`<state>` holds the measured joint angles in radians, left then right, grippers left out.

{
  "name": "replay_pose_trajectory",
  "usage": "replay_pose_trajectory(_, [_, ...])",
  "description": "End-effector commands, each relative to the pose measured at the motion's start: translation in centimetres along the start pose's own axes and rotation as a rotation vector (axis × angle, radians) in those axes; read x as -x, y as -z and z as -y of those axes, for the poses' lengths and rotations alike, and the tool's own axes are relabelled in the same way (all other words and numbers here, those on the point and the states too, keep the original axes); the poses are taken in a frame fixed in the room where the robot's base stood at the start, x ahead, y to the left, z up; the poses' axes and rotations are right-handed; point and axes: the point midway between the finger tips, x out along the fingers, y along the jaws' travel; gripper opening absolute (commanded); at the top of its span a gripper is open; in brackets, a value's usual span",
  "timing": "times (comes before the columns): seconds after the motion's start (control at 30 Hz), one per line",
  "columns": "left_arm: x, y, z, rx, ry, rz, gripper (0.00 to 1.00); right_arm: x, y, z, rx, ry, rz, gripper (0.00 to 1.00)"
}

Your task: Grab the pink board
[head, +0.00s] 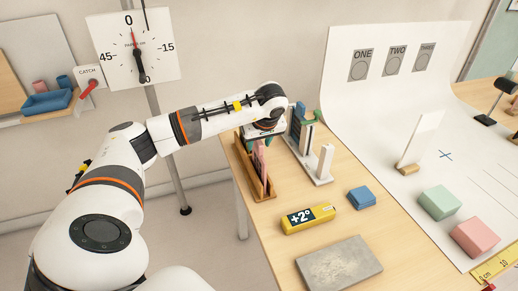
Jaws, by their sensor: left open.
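The pink board (260,160) stands upright in a wooden rack (266,187) at the left edge of the table. My left arm reaches in from the left, and its gripper (265,134) is open at the top of the rack, right above or around the board's upper edge. The gripper's body hides that edge, so I cannot tell whether the fingers touch the board. My right gripper is not in view.
A white rack (318,180) with upright boards stands just right of the wooden rack. Green (439,201) and pink (475,237) blocks sit on the white backdrop.

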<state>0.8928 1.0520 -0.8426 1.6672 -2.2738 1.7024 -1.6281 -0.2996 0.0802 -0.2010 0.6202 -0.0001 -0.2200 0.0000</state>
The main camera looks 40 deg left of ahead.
Motion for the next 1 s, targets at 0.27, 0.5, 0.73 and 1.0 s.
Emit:
replay_pose_trajectory(0.27, [-1.49,0.05,0.05,-0.002,0.003,0.001,0.42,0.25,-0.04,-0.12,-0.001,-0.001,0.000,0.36])
replay_pose_trajectory(0.5, [-1.46,0.07,0.06,-0.001,0.003,0.000,0.21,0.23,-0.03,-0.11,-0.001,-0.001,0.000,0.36])
replay_pose_trajectory(0.73, [-1.44,0.07,0.07,-0.001,0.003,0.000,0.00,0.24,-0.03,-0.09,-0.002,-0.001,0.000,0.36])
replay_pose_trajectory(1.0, [-1.22,-0.04,0.10,-0.001,0.004,0.001,0.00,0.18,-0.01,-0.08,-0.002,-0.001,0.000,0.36])
